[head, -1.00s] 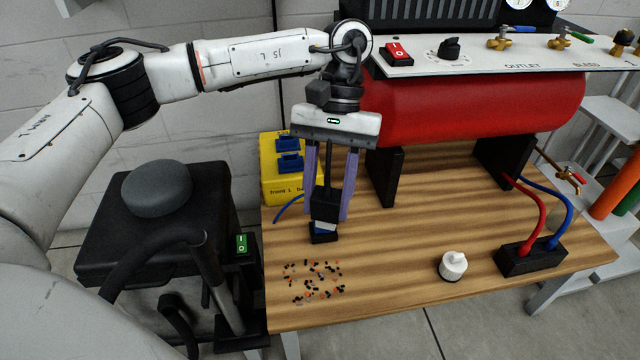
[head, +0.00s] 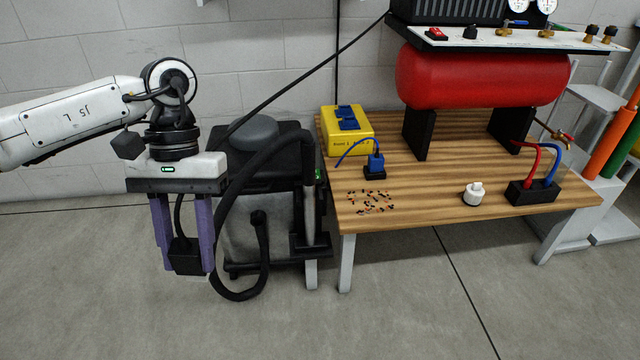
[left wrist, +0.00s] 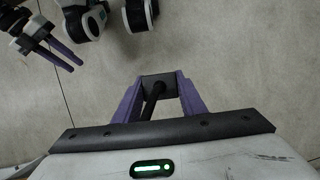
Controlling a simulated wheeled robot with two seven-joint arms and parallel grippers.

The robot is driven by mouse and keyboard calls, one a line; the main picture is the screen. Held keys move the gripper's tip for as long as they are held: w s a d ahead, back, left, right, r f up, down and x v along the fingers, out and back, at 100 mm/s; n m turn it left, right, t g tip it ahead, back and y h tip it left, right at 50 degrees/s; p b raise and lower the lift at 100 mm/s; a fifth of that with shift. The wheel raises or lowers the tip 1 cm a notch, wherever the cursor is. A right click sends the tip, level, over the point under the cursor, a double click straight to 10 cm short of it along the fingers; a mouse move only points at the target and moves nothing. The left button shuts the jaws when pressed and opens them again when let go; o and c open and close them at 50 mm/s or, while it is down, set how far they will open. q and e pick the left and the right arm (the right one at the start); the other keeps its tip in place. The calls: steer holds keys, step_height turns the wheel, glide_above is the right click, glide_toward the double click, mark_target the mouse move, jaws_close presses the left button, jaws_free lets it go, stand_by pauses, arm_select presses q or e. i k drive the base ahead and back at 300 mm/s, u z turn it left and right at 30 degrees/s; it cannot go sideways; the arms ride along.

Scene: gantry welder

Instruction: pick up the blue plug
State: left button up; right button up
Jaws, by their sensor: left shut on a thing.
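The blue plug (head: 375,162) stands upright in a small black holder (head: 374,173) on the wooden table, beside the yellow box. A blue cable runs from it to the left. My left gripper (head: 184,268) is well left of the table, over the floor, pointing down. It is shut on a black block-like plug (head: 186,254) with a black cable at its top. In the left wrist view the black plug (left wrist: 158,82) is between the purple fingers. My right gripper (left wrist: 75,66) shows at the upper left of that view, empty, its fingers apart.
The yellow box (head: 347,146) with blue sockets is at the table's back left. A dark machine with a hose (head: 240,200) stands between my left gripper and the table (head: 440,205).

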mark_target(376, 162)
steer(key=z, duration=0.8)
steer(key=i, duration=1.3)
steer(key=u, duration=0.4)
steer(key=i, duration=0.45)
steer(key=u, duration=0.45)
